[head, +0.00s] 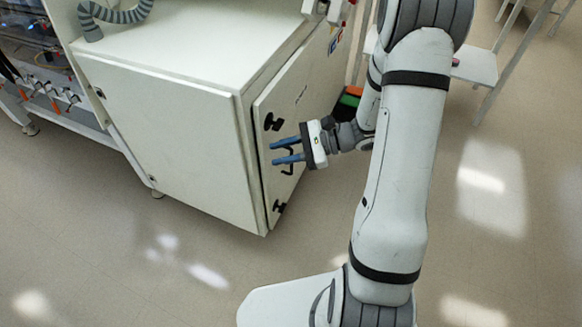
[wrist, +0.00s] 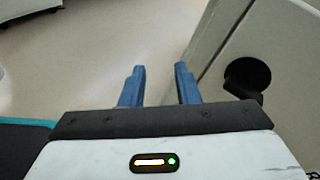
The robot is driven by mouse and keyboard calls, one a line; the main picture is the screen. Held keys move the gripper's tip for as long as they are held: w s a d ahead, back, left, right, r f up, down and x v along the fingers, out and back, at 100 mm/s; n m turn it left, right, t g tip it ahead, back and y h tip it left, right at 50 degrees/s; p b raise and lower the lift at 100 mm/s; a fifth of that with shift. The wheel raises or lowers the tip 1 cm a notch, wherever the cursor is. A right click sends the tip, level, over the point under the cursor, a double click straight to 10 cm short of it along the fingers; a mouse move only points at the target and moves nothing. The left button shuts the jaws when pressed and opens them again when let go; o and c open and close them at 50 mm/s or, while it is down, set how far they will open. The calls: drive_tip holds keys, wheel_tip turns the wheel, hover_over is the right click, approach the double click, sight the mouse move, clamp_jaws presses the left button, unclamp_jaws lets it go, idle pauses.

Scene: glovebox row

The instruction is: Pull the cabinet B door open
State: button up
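The cabinet (head: 165,125) is a cream-white box with a door (head: 300,100) on its right face. The door has a black bar handle (head: 289,168) between an upper black knob (head: 272,122) and a lower black knob (head: 279,206). My gripper (head: 272,152) has two blue fingers, apart, beside the door at the handle's height. The fingers overlap the handle's upper part in the head view; I cannot tell whether they touch it. In the wrist view my gripper (wrist: 159,72) is open with only floor visible between the fingertips; the door (wrist: 285,60) and a black knob (wrist: 247,76) are at right.
A grey corrugated hose (head: 115,14) lies on the cabinet top. A rack with cables (head: 45,85) stands at the left. A light table (head: 475,66) stands at the back right. An orange and green item (head: 350,97) is behind my wrist. The floor (head: 130,260) in front is clear.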

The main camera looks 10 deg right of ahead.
drive_tip(key=w+d+f+m+t+h+b, duration=0.1)
drive_tip(key=w+d+f+m+t+b, duration=0.25)
drive_tip(key=f, duration=0.35)
drive_tip(key=w+d+f+m+t+h+b, duration=0.1)
drive_tip(key=w+d+f+m+t+b, duration=0.2)
drive_tip(key=f, duration=0.5)
drive_tip(key=w+d+f+m+t+b, duration=0.1)
drive_tip(key=d+f+m+t, duration=0.35)
drive_tip(key=f, duration=0.25)
drive_tip(key=b, duration=0.2)
hover_over(291, 174)
drive_tip(key=shift+w+d+r+m, duration=0.15)
drive_tip(key=shift+w+m, duration=0.05)
drive_tip(key=shift+m, duration=0.2)
drive_tip(key=shift+c, duration=0.2)
clamp_jaws()
